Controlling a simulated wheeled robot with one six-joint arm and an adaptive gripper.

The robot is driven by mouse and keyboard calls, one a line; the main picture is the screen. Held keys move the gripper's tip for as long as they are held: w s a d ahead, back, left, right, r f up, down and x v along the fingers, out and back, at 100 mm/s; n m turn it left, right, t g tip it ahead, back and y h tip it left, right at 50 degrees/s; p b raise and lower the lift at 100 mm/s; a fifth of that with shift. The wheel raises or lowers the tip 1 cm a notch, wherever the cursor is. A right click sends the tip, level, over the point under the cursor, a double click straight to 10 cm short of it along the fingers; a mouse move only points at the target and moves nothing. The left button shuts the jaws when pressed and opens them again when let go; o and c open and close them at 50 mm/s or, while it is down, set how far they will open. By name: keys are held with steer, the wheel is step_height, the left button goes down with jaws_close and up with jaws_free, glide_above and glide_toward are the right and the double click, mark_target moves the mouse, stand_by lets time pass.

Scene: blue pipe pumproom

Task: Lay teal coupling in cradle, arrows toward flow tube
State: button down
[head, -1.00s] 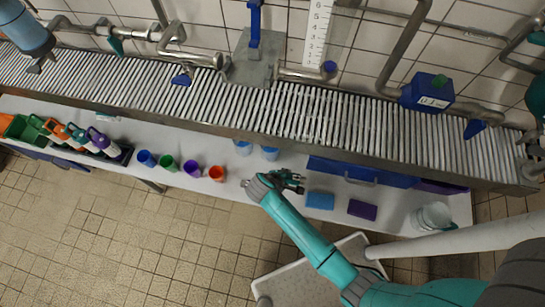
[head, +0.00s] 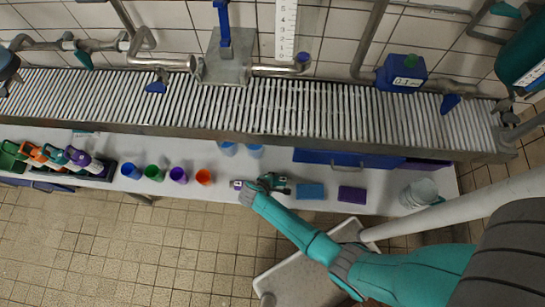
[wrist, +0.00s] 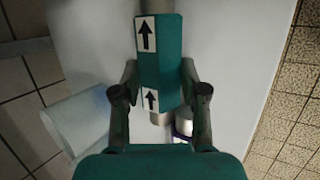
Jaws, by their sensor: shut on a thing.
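The teal coupling (wrist: 160,60) is between the fingers of my gripper (wrist: 160,95) in the wrist view, and the fingers are shut on it. It is a faceted teal body with a grey pipe stub at each end. Two white labels on it carry black arrows, both pointing up in the wrist view, away from my palm. In the head view my gripper (head: 274,182) is over the white bench, left of a blue block, and the coupling shows small there. I cannot make out the cradle or surely tell which part is the flow tube.
A white-and-purple object (wrist: 183,125) is close by my right finger. A pale cup (wrist: 75,120) lies left in the wrist view. A roller conveyor (head: 300,110) runs behind.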

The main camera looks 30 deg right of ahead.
steer(key=c, duration=0.6)
jaws_free()
steer(key=shift+f, duration=0.1)
steer(key=v, duration=1.2)
